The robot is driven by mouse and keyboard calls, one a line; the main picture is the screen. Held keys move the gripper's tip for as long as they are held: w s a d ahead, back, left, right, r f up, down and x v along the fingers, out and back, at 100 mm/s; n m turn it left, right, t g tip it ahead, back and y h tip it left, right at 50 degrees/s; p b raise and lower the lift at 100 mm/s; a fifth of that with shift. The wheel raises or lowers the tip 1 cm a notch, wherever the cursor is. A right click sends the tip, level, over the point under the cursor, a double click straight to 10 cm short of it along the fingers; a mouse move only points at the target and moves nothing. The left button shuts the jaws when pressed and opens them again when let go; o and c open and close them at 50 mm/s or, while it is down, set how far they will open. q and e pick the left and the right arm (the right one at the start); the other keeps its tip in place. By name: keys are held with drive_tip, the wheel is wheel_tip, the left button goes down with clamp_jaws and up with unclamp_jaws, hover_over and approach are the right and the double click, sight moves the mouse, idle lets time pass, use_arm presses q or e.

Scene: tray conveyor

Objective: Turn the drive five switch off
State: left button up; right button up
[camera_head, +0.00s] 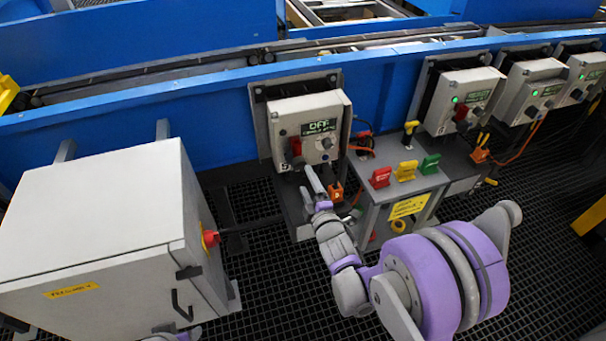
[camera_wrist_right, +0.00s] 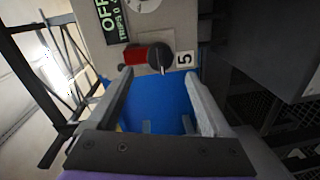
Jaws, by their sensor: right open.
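The drive five box (camera_head: 337,137) is a light grey unit on the blue conveyor side, with a "5" label that also shows in the right wrist view (camera_wrist_right: 184,58). A red part (camera_wrist_right: 134,55) and a black knob (camera_wrist_right: 160,59) sit side by side near the label. My right gripper (camera_head: 312,182) is just below and in front of the box. In the wrist view its fingers (camera_wrist_right: 158,78) are apart, with the knob beyond the gap and nothing between them.
A large grey cabinet (camera_head: 90,220) with a red knob (camera_head: 211,238) stands at left. A small stand (camera_head: 405,181) right of my gripper holds red, yellow and green pieces. More drive boxes (camera_head: 464,100) with green lights line the conveyor at right. Dark grating covers the floor.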

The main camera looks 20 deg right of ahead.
drive_tip(key=s, duration=0.5)
drive_tip(key=shift+s+d+r, duration=0.1)
drive_tip(key=shift+r, duration=0.1)
drive_tip(key=s+r+m+g+p, duration=0.3)
drive_tip(key=s+m+g, duration=0.3)
drive_tip(key=s, duration=0.5)
drive_tip(key=s+r+m+g+p, duration=0.4)
drive_tip(key=s+m+g+p, duration=0.1)
drive_tip(key=s+m, duration=0.5)
drive_tip(key=shift+s+g+h+p, duration=0.3)
drive_tip(key=shift+s+g+p, duration=0.15)
drive_tip(key=shift+s, duration=0.35)
